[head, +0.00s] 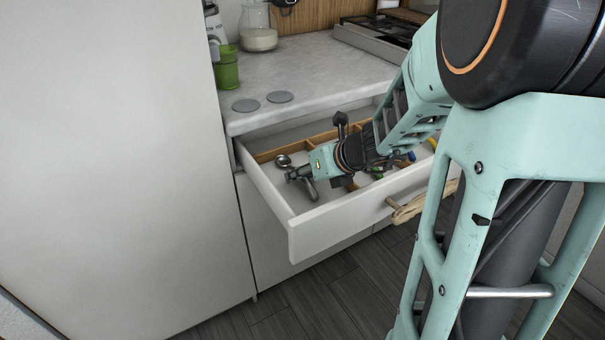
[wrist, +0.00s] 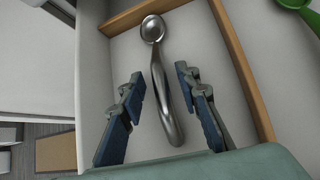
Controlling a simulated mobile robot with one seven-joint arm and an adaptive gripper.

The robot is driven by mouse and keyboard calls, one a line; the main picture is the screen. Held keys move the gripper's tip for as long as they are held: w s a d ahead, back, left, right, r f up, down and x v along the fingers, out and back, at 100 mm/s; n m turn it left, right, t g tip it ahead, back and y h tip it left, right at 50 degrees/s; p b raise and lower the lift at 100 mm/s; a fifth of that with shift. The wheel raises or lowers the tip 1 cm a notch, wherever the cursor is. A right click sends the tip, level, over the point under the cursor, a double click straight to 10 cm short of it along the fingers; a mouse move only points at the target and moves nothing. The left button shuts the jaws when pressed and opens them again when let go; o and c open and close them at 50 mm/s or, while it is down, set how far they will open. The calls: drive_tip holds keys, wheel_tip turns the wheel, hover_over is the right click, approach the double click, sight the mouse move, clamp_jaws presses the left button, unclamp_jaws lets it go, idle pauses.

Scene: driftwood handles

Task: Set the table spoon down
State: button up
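The table spoon (wrist: 160,75) is a shiny metal spoon in the left compartment of the open drawer (head: 335,213). In the wrist view it runs from its bowl at the top to its handle end near the middle. In the head view its bowl (head: 283,160) shows just left of my gripper (head: 293,176). In the wrist view my gripper (wrist: 158,97) is open, with its blue-padded fingers on either side of the spoon handle. Gaps show between the handle and both fingers. Whether the spoon rests fully on the drawer floor is hard to tell.
Wooden dividers (wrist: 243,70) split the drawer. A green utensil (wrist: 298,8) lies in the compartment to the right. The white drawer wall (wrist: 92,75) is close on the left. The counter (head: 310,72) above holds two grey discs (head: 263,101), a green cup (head: 227,68) and a glass jug (head: 258,30).

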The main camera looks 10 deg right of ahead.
drive_tip(key=shift+r, duration=0.25)
drive_tip(key=p+v, duration=0.5)
drive_tip(key=v, duration=0.7)
drive_tip(key=shift+f, duration=0.1)
